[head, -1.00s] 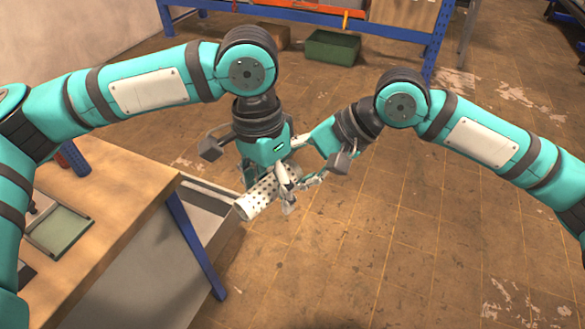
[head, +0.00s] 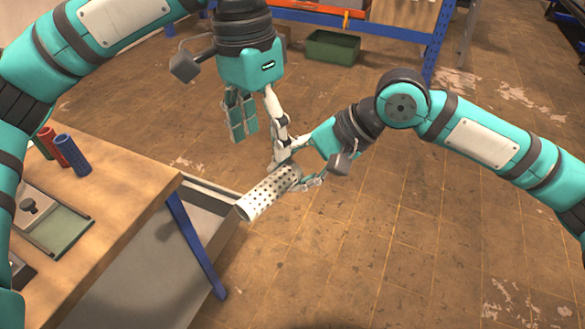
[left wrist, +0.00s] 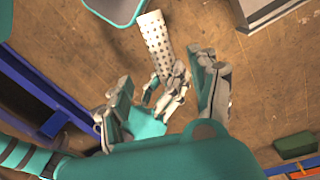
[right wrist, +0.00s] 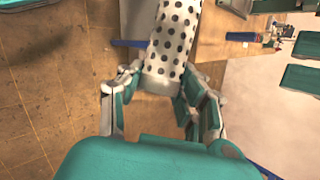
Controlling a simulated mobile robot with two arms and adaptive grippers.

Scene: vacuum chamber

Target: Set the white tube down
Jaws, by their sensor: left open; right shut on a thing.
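The white tube (head: 268,192) with dark spots is held in the air in the middle of the head view, tilted, its free end toward the lower left. My right gripper (head: 297,176) is shut on its other end; the right wrist view also shows the tube (right wrist: 174,38) rising from between the fingers. My left gripper (head: 260,145) is open and empty, just above and left of the right gripper, apart from the tube. In the left wrist view the tube (left wrist: 154,42) lies beyond the left fingers.
A wooden table (head: 130,195) stands at the left, with a blue tube (head: 72,155), a red tube (head: 52,147) and a green-topped tray (head: 62,232). Its near right part is bare. A green bin (head: 332,47) stands at the back. The floor right of centre is clear.

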